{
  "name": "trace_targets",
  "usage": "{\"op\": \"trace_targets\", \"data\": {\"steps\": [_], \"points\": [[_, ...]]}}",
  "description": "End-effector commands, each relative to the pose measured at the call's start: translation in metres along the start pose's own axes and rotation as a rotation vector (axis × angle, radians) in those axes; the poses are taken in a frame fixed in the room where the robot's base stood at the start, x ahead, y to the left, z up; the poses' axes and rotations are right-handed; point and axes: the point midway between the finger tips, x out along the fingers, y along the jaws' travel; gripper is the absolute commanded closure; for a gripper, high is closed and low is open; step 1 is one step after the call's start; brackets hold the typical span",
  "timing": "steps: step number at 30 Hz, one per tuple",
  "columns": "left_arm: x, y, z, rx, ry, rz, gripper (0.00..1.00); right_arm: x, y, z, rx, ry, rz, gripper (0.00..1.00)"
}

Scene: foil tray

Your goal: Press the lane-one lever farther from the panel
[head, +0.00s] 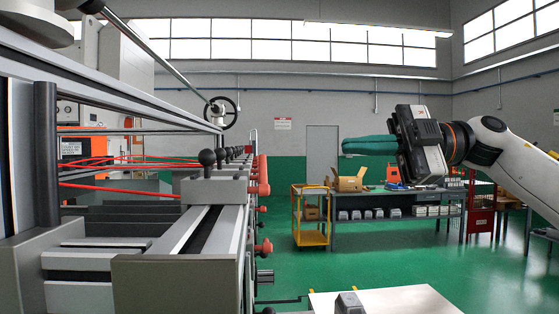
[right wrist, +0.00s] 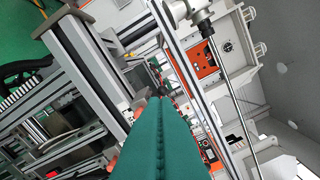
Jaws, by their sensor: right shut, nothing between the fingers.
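A row of black ball-topped levers runs along the machine's rail in the head view. The nearest lever (head: 207,158) is the largest, and the others recede behind it. Red knobs (head: 263,172) stick out along the rail's right side. I cannot tell which lever belongs to lane one. My right gripper (head: 345,146) has long green fingers, shut and empty, pointing left. It hangs in the air to the right of the levers, apart from them. In the right wrist view the shut fingers (right wrist: 155,105) point toward the machine's rails. My left gripper is not in view.
The grey machine frame (head: 170,285) fills the left side, with red cords and an orange panel (head: 82,146) behind. A pale table (head: 400,303) is at the bottom. A yellow cart (head: 311,238) and workbench (head: 375,232) stand farther back. Green floor lies open between.

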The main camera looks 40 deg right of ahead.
Motion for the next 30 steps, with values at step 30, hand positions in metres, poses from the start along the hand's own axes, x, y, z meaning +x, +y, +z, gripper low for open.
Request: {"op": "trace_targets", "data": {"steps": [30], "points": [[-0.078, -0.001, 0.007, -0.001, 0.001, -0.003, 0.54, 0.109, -0.003, -0.035, 0.003, 0.000, -0.002, 1.00]]}}
